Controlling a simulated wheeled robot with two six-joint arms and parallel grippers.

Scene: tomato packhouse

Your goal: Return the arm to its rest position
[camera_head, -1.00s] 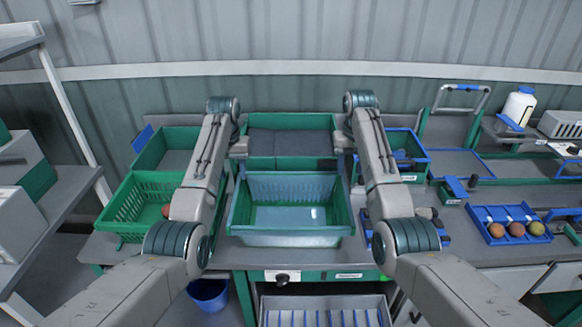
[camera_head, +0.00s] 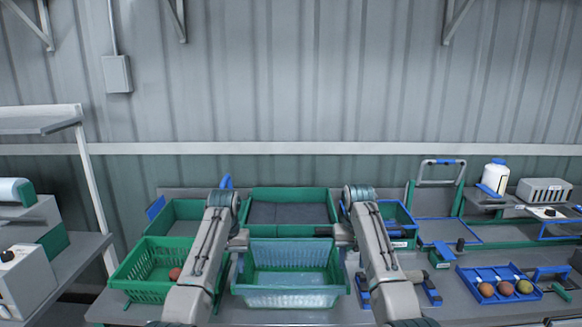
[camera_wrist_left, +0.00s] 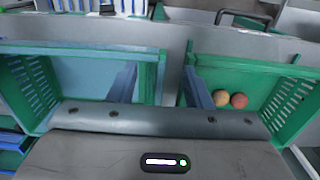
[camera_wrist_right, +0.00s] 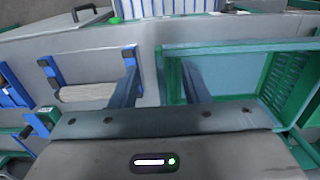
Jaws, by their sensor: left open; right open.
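Both my arms reach forward over the bench, one on each side of the middle green crate (camera_head: 290,300), which looks empty. My left gripper (camera_head: 243,240) is open and empty, above the gap between that crate and the left green crate (camera_head: 140,290). My right gripper (camera_head: 335,233) is open and empty near the middle crate's right side.
Two tomatoes (camera_wrist_left: 229,98) lie in the left crate. A dark-lined green crate (camera_head: 290,197) stands behind the middle one. At right, a blue tray (camera_head: 470,273) holds three fruits, with a white bottle (camera_head: 495,176) behind. A blue-ended roller (camera_wrist_right: 88,92) lies beside the right gripper.

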